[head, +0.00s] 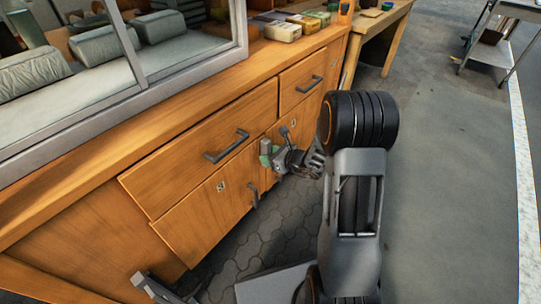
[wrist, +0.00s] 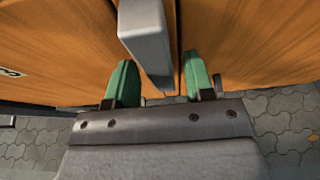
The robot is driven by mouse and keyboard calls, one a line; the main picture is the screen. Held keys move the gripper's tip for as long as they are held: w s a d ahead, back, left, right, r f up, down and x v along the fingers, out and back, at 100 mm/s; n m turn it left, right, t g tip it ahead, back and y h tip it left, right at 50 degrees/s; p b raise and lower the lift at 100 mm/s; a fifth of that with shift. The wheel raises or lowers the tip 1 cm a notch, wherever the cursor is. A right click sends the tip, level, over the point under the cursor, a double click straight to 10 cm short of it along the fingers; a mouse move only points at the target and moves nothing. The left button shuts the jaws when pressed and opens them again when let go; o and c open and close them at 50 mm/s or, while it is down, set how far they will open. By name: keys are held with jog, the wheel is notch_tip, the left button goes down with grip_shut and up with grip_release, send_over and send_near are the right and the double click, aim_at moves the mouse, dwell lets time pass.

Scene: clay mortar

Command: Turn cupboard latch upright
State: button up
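The cupboard latch is a grey bar (wrist: 146,38) at the seam between two wooden doors. In the wrist view it runs from the top edge down between my fingers, leaning slightly. In the head view the grey latch (head: 266,146) shows just above a green fingertip, near the seam and partly hidden by my gripper (head: 271,158). My gripper, also in the wrist view (wrist: 158,62), is open, with one green finger on each side of the latch. Gaps show on both sides of the bar; I cannot tell its exact depth.
The wooden cupboard (head: 180,205) has a drawer with a dark handle (head: 227,146) above the left door. A smaller drawer (head: 303,79) is at the right. A dark door handle (head: 253,195) is below my gripper. Boxes (head: 283,31) stand on the top. The paved floor (head: 275,225) is clear.

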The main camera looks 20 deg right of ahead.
jog(key=p+v, duration=0.4)
jog(key=v, duration=0.9)
jog(key=shift+s+d, duration=0.25)
jog(key=shift+s, duration=0.05)
jog(key=shift+r+p, duration=0.15)
jog(key=shift+p, duration=0.15)
jog(key=s+a+r+n+g+p, duration=0.3)
jog(key=r+n+p, duration=0.2)
jog(key=r+p, duration=0.15)
jog(key=s+a+r+n+g+p, duration=0.2)
jog(key=a+r+n+p, duration=0.25)
jog(key=r, duration=0.35)
jog(key=s+a+r+n+g+p, duration=0.3)
jog(key=r+n+p, duration=0.3)
jog(key=r, duration=0.2)
jog(key=s+d+r+n+h+p, duration=0.1)
jog(key=r+n+h+p, duration=0.3)
jog(key=r, duration=0.6)
jog(key=s+d+r+n+h+p, duration=0.1)
jog(key=s+r+n+h+p, duration=0.2)
jog(key=r+n+p, duration=0.6)
jog(key=shift+s+d+r+t+h, duration=0.3)
jog(key=shift+d+r+t+h, duration=0.1)
jog(key=shift+r, duration=0.35)
